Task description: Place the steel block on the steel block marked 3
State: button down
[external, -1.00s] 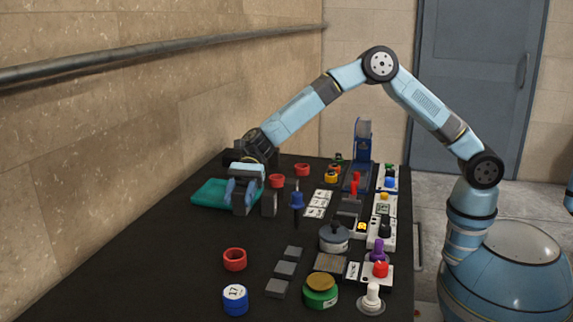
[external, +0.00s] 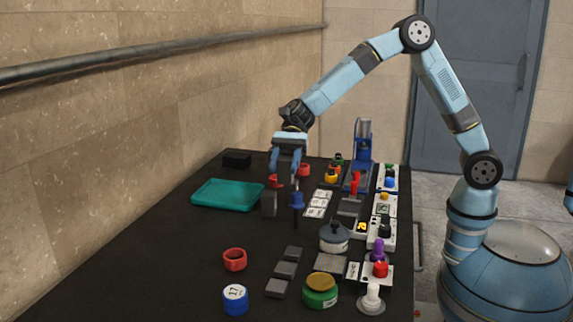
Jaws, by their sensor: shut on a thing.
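My gripper (external: 284,181) points down above the far part of the black table, right of the teal tray. Its jaws are shut on what seems to be the steel block, but the fingers hide most of it and its outline is hard to make out. Three flat grey steel blocks lie in a slanting row nearer the camera: a far one (external: 293,253), a middle one (external: 286,269) and a near one (external: 277,288). I cannot read a number on any of them, so I cannot tell which is marked 3. My gripper is well apart from this row.
The teal tray (external: 228,195) looks empty. A dark upright block (external: 268,204) and a blue-handled tool (external: 296,201) stand just below my gripper. A lidded pot (external: 334,237) stands right.

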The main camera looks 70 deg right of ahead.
jog(key=w+d+r+m+t+h, duration=0.1)
jog(key=d+r+m+t, duration=0.2)
jog(key=d, duration=1)
jog(key=w+d+r+m+t+h, duration=0.15)
jog(key=d+m+t, duration=0.25)
jog(key=d, duration=0.9)
jog(key=w+d+r+m+t+h, duration=0.1)
jog(key=d+r+m+t, duration=0.25)
jog(key=d, duration=1.05)
send_over(268, 148)
jog(key=shift+n, duration=0.35)
notch_tip(268, 148, down, 10)
jog(key=shift+s+a+f, duration=0.1)
jog(key=shift+s, duration=0.05)
jog(key=shift+w+f, duration=0.25)
jog(key=shift+f, duration=1.5)
jog(key=c, duration=0.5)
grip_release()
jog(key=shift+s+f+h, duration=0.1)
jog(key=shift+h, duration=0.15)
